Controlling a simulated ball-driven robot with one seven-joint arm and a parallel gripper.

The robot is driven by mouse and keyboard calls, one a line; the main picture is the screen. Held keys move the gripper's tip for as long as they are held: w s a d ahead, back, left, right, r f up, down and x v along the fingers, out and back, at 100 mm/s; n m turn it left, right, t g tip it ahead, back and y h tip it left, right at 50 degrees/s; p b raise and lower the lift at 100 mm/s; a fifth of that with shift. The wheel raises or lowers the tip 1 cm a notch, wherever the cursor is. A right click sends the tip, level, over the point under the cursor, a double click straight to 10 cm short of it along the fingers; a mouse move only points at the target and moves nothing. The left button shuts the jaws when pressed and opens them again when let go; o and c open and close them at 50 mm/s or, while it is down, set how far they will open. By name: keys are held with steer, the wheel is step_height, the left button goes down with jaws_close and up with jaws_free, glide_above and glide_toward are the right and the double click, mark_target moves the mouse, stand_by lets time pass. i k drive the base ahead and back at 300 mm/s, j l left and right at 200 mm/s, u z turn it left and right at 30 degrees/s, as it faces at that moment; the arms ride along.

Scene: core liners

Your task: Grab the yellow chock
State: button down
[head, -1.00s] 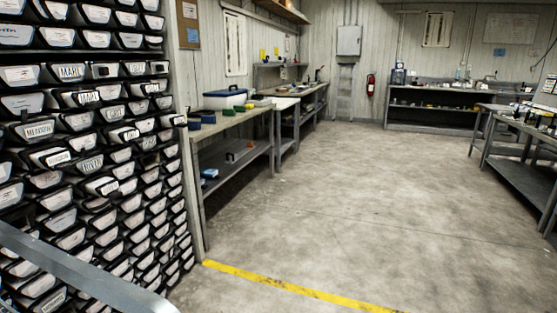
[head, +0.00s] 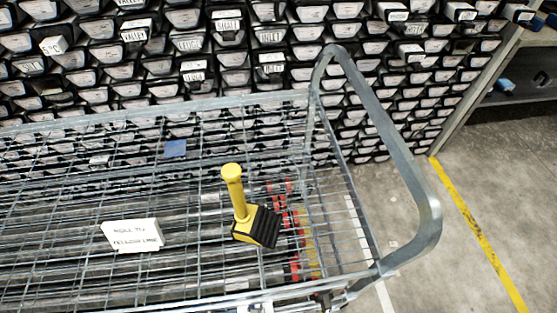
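The yellow chock (head: 240,212) is in the head view, a little below the middle of the picture. It has an upright yellow post and a wedge-shaped base with a black ribbed face. It stands on the wire deck of a metal cart (head: 190,270), near the cart's handle end. Nothing covers it. My gripper is not in view.
The cart's bent metal handle (head: 400,180) rises to the right of the chock. A white labelled card (head: 132,235) lies left of it. A rack of labelled core liners (head: 190,45) fills the back. Open floor with a yellow line (head: 478,235) is at right.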

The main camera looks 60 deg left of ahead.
mark_target(253, 224)
steer(key=k+u, duration=0.1)
steer(key=u, duration=0.3)
steer(key=k+j+u, duration=0.1)
steer(key=u, duration=0.25)
steer(key=k+j+u, duration=0.1)
steer(key=u, duration=0.3)
steer(key=k+l+u, duration=0.2)
steer(key=l, duration=0.2)
steer(key=k+l+u, duration=0.2)
steer(key=l, duration=0.2)
